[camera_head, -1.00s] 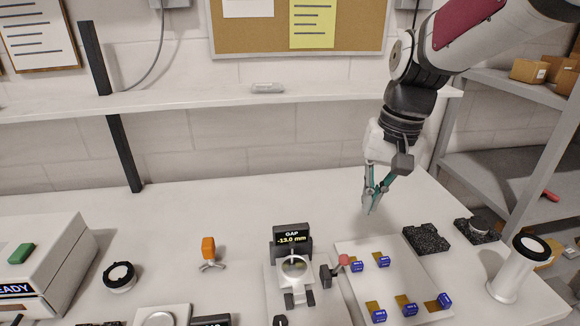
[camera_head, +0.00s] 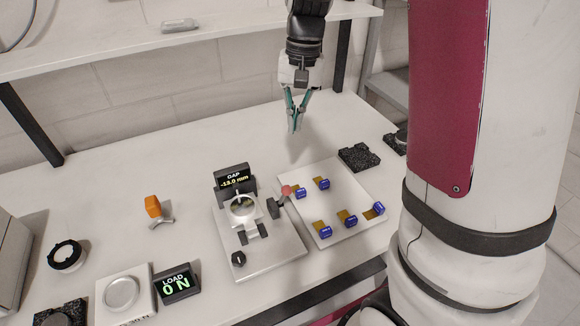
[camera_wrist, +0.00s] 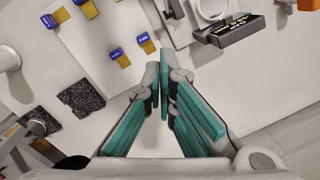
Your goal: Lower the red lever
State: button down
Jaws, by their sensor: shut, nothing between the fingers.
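The red lever (camera_head: 286,190) is a short dark arm with a red knob on the right side of the mirror fixture (camera_head: 262,247). Its knob points up and to the right.
A white tray (camera_head: 345,232) with several blue-and-gold parts lies right of the lever. Black foam blocks (camera_head: 358,156) lie farther right. A LOAD display (camera_head: 176,283) reads 0 N at front left. An orange-topped piece (camera_head: 153,206) stands left of the fixture. A shelf (camera_head: 110,52) runs behind.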

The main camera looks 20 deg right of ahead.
jog(key=s+a+f+p, duration=0.3)
jog(key=s+f, duration=0.1)
jog(key=f, duration=0.6)
jog(key=shift+f, duration=0.1)
